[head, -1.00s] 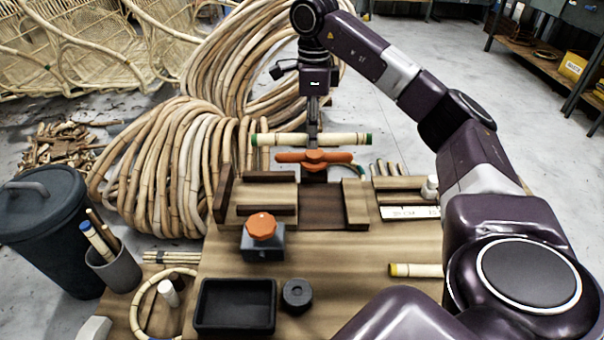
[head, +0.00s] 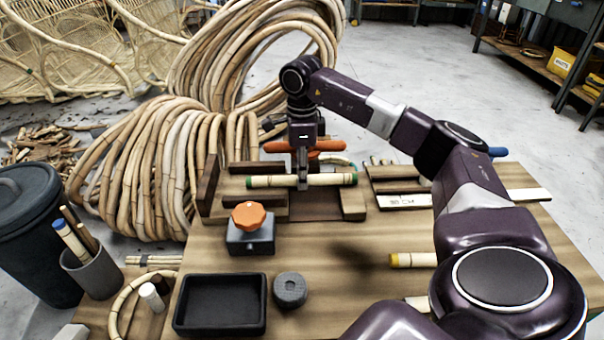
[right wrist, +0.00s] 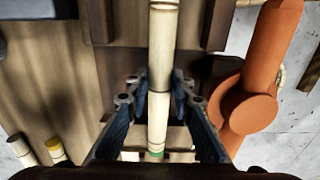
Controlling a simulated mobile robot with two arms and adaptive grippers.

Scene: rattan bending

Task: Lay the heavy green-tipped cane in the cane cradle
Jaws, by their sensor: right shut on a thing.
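The green-tipped cane (head: 268,181) is pale, with dark bands and green at both ends. My right gripper (head: 303,182) is shut on it near its middle and holds it level, crosswise over a wooden fixture with raised blocks (head: 353,203) and a dark middle bed (head: 316,206). This fixture looks like the cane cradle. In the right wrist view, the cane (right wrist: 160,60) runs between the two fingers (right wrist: 158,105), with one green end (right wrist: 155,155) showing. I cannot tell whether the cane touches the blocks. My left gripper is not in view.
An orange handle (head: 322,146) stands just behind the cane. A box with an orange knob (head: 249,216), a black tray (head: 220,304) and a dark round weight (head: 290,289) are in front. A yellow-tipped cane (head: 415,260) lies right. Bare tabletop lies between.

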